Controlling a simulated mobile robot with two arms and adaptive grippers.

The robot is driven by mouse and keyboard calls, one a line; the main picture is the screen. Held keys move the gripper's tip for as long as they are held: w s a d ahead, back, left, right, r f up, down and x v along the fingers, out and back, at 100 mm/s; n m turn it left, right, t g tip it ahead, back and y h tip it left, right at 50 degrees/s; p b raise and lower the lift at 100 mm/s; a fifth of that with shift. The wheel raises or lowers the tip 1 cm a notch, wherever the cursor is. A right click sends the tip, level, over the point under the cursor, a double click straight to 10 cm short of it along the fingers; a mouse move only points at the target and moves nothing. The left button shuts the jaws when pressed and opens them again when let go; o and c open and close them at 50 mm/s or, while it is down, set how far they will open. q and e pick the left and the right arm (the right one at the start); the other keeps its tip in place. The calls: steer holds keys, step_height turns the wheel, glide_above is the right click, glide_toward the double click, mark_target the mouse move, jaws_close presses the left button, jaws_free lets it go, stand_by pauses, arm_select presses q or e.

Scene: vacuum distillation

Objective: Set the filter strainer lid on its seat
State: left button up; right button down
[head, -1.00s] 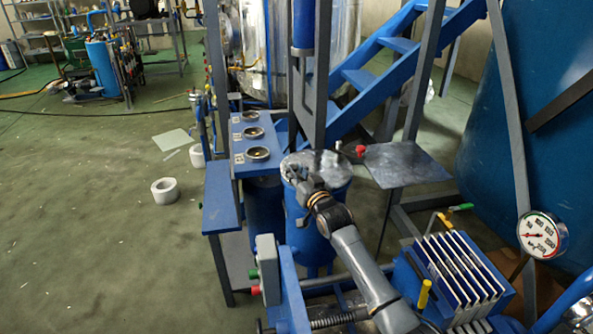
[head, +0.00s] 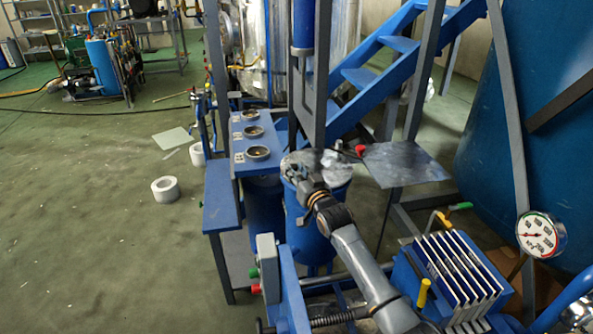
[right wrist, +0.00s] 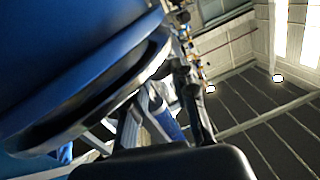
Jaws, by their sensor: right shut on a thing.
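The filter strainer lid (head: 326,158) is a grey metallic disc at the top of the blue strainer body (head: 321,214) in the head view. It looks roughly level over the opening. I cannot tell whether it rests fully on its seat. My right gripper (head: 292,168) is shut on the lid at its near left edge, and its fingertips are hard to make out. In the right wrist view, a blue rounded body (right wrist: 70,45) with a dark curved rim fills the upper left, close to the gripper. My left gripper is not in view.
A blue stand with several round cups (head: 258,153) is left of the strainer. A flat grey plate (head: 405,165) and a red knob (head: 360,150) are to its right. A plate stack (head: 460,275) and a pressure gauge (head: 537,235) are at lower right. Open floor lies left.

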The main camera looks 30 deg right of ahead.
steer(key=shift+f, duration=0.25)
stand_by(0.7)
steer(key=shift+f, duration=0.1)
stand_by(0.6)
steer(key=c, duration=1)
jaws_free()
steer(key=shift+f, duration=0.25)
steer(key=s, duration=1.2)
steer(key=shift+a+r, duration=0.15)
steer(key=shift+a, duration=0.2)
